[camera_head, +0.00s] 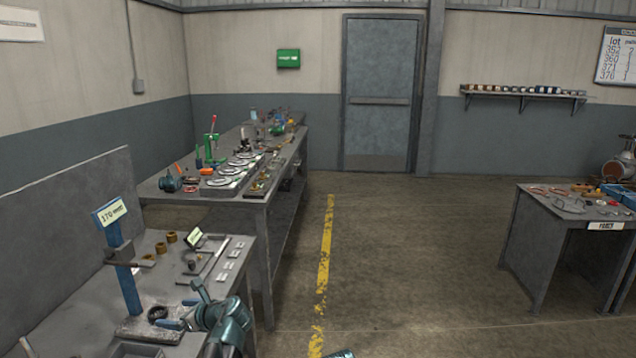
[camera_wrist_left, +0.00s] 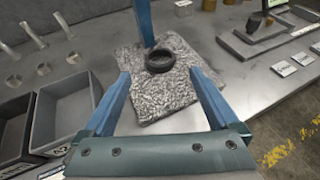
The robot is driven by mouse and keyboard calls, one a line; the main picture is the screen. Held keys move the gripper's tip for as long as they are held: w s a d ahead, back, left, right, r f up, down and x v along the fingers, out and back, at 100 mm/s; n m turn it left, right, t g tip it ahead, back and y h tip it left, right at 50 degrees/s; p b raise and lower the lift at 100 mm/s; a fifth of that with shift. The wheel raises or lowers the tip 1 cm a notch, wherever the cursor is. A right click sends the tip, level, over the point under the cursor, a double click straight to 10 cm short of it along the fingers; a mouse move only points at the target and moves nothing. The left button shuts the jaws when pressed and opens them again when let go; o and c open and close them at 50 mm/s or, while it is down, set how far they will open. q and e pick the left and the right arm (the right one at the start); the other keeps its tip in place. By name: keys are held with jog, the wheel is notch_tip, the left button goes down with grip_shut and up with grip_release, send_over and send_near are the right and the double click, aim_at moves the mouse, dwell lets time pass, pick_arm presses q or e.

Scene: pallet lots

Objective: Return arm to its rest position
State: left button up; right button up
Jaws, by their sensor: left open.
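My left gripper (camera_head: 178,322) is in the lower left of the head view, over the near workbench (camera_head: 75,318). In the left wrist view its two blue fingers (camera_wrist_left: 160,100) are spread apart with nothing between them. A dark ring (camera_wrist_left: 160,61) lies beyond the fingertips on a mottled grey plate (camera_wrist_left: 178,98). The ring also shows in the head view (camera_head: 157,313), beside the foot of a blue post (camera_head: 124,270) that carries a sign. My right gripper is not in view; a small teal part shows at the bottom edge of the head view.
Two grey bins (camera_wrist_left: 62,112) stand left of the plate. Brass-coloured cylinders (camera_head: 172,237) and a small stand (camera_head: 194,238) sit farther back on the bench. A second bench (camera_head: 250,201) with tools stands behind. The floor (camera_head: 400,260) right of the yellow line is clear up to another table (camera_head: 558,230).

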aim_at(153, 310)
pick_arm(q)
jog(key=b+x, duration=0.2)
jog(key=x, duration=0.5)
jog(key=shift+w+a+f+b, duration=0.15)
jog(key=shift+a+f+b, duration=0.05)
jog(key=shift+f+b, duration=0.1)
jog(key=shift+a+r, duration=0.15)
notch_tip(153, 310, up, 4)
jog(key=p, duration=0.4)
jog(key=s+d, duration=0.3)
jog(key=s, duration=0.1)
jog(key=s+d+p, duration=0.1)
jog(key=s+d, duration=0.2)
jog(key=s, duration=0.1)
jog(key=s+d+r, duration=0.1)
jog(key=s+d, duration=0.3)
jog(key=shift+s+d, duration=0.1)
jog(key=shift+s, duration=0.2)
jog(key=w+r+n+g+p, duration=0.1)
jog(key=w+r+p, duration=0.3)
jog(key=w, duration=0.5)
jog(key=shift+d+g, duration=0.15)
jog(key=shift+g, duration=0.15)
